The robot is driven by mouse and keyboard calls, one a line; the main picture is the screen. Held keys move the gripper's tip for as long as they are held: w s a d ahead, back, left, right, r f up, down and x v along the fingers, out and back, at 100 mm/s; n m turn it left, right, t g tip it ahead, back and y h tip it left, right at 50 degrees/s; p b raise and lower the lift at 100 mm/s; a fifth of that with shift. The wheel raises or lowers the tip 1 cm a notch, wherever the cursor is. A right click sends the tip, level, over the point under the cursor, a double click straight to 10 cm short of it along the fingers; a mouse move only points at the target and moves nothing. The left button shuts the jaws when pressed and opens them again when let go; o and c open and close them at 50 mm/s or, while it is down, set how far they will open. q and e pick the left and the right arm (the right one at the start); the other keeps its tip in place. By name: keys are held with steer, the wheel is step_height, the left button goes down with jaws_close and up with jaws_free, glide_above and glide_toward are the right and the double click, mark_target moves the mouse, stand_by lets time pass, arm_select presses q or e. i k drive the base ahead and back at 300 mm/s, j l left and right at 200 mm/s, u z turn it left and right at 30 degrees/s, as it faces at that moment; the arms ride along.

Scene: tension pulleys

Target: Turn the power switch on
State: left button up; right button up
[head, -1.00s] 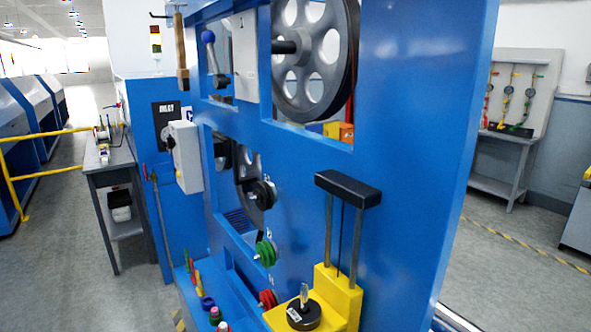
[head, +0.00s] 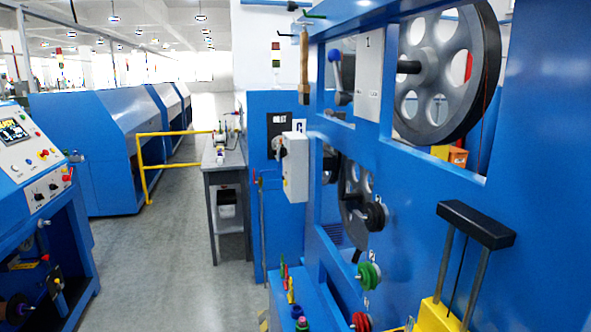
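A light grey switch box (head: 295,167) is mounted on the blue machine's side at the middle of the head view. A dark rotary knob (head: 280,152) shows on its left face. Behind it, a black panel (head: 280,138) with white lettering and a round part sits on a blue cabinet. I cannot tell which of these is the power switch, nor its setting. Neither of my grippers is in view.
The blue machine frame (head: 420,195) with a large grey pulley (head: 447,70) fills the right side. A grey side table (head: 225,170) stands at the aisle's end by a yellow railing (head: 150,165). A control console (head: 30,155) is at left. The grey floor (head: 165,265) between is clear.

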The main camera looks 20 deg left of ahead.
mark_target(283, 153)
steer(key=k+j, duration=0.1)
steer(key=j, duration=0.25)
steer(key=j+z, duration=0.1)
steer(key=j, duration=0.25)
steer(key=k+j, duration=0.15)
steer(key=j, duration=0.15)
steer(key=i+j+z, duration=0.15)
steer(key=j, duration=0.3)
steer(key=i+j+z, duration=0.15)
steer(key=j, duration=0.3)
steer(key=i+j+z, duration=0.2)
steer(key=j, duration=0.25)
steer(key=j+z, duration=0.15)
steer(key=j, duration=0.3)
